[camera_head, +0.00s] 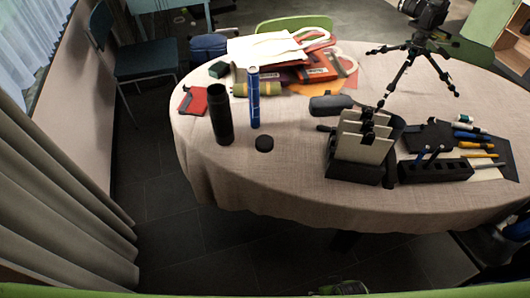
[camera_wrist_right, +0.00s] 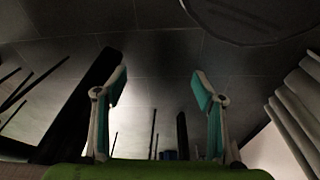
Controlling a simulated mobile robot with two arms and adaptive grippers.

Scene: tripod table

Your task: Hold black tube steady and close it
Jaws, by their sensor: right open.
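The black tube (camera_head: 221,115) stands upright near the left edge of the table in the head view. Its top looks dark, and no separate cap shows on it. I cannot make out my left gripper in either view.
A blue tube (camera_head: 254,98) stands upright just right of the black one. Behind are a red item (camera_head: 192,101), a greenish roll (camera_head: 257,89) and piled papers (camera_head: 265,48). A black holder (camera_head: 353,172), pen block (camera_head: 435,171) and camera tripod (camera_head: 415,65) occupy the right side.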

